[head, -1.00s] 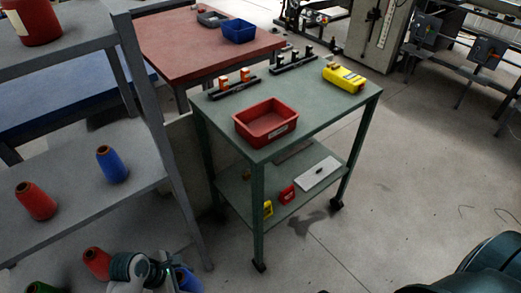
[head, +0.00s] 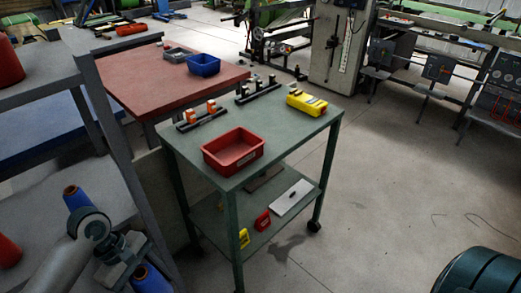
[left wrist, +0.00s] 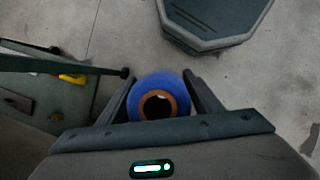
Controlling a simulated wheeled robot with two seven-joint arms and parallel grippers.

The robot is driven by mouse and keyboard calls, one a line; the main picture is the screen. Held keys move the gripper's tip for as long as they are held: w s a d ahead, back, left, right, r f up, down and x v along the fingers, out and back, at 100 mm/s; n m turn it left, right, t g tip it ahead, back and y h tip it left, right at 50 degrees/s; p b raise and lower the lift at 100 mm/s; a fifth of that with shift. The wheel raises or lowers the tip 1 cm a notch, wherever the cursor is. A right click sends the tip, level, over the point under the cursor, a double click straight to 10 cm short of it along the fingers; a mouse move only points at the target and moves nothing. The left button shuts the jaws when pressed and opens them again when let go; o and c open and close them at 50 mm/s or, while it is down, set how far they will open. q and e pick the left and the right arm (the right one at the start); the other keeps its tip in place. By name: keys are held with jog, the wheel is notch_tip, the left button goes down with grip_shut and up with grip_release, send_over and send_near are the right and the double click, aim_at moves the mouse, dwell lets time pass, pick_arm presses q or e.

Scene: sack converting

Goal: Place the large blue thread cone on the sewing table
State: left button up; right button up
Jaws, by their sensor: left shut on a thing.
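A blue thread cone (head: 150,281) is in my left gripper (head: 135,262) at the lower left of the head view, beside the grey rack. In the left wrist view the cone (left wrist: 172,84) sits between the two fingers, its brown tube end facing the camera. My left gripper is shut on it, clear of any table. Another blue cone (head: 76,196) stands on the rack shelf, partly hidden by my arm. A table with a red-brown top (head: 135,85) and a green trolley table (head: 275,137) stand beyond; I cannot tell which is the sewing table.
The grey rack (head: 105,110) with red cones (head: 8,252) is close on the left. The green table carries a red bin (head: 232,150), a yellow device (head: 306,103) and spool holders. A blue bin (head: 204,65) sits on the red-brown table.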

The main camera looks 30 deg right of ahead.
pick_arm(q)
jog(key=s+a+r+m+g+y, duration=0.1)
jog(key=s+a+r+m+y, duration=0.2)
jog(key=a+r+m, duration=0.5)
jog(key=a+r, duration=0.7)
jog(key=shift+r, duration=0.25)
